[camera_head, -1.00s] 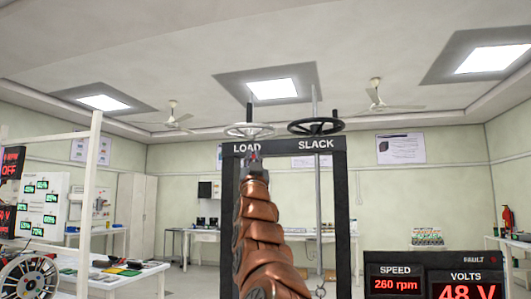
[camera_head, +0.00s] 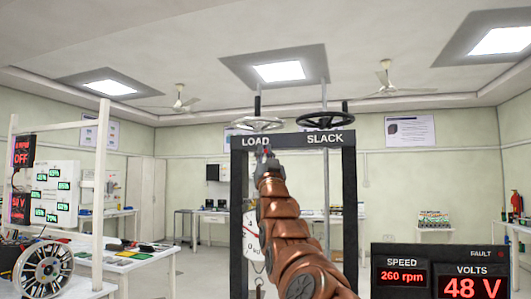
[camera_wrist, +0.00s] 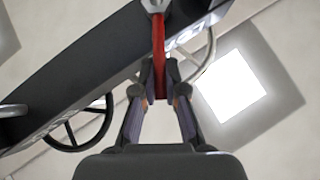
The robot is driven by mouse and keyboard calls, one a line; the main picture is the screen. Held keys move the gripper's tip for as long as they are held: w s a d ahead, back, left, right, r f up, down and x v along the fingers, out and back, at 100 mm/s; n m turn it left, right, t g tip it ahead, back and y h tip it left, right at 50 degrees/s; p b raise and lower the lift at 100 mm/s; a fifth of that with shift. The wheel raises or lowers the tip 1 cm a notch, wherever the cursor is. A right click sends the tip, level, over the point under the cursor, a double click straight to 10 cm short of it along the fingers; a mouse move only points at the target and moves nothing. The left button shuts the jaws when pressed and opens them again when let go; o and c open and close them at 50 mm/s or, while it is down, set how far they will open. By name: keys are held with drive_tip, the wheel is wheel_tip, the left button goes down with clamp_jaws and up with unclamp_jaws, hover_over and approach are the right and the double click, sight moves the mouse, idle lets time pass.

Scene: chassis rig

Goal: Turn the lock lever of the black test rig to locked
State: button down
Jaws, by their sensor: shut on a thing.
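The black test rig (camera_head: 349,200) is an upright black frame with LOAD and SLACK labels on its top beam. A red lever (camera_wrist: 158,38) hangs from a silver pivot (camera_wrist: 155,5) at the rig's dark beam in the wrist view. My gripper (camera_wrist: 160,80) is shut on the red lever, its two fingers on either side of the lever's end. In the head view my gripper (camera_head: 266,156) is just under the LOAD label, with a little red showing at its tip. The lever's marks, if any, are hidden or too small to read.
A pale handwheel (camera_head: 258,124) and a black handwheel (camera_head: 325,119) sit above the beam. A white dial (camera_head: 250,235) shows behind my arm. A display panel (camera_head: 438,271) reads 260 rpm and 48 V. A white rack and table (camera_head: 135,262) are on the left.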

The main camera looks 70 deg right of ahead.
drive_tip(key=c, duration=1.5)
unclamp_jaws()
drive_tip(key=shift+r, duration=0.15)
drive_tip(key=shift+v, duration=6.05)
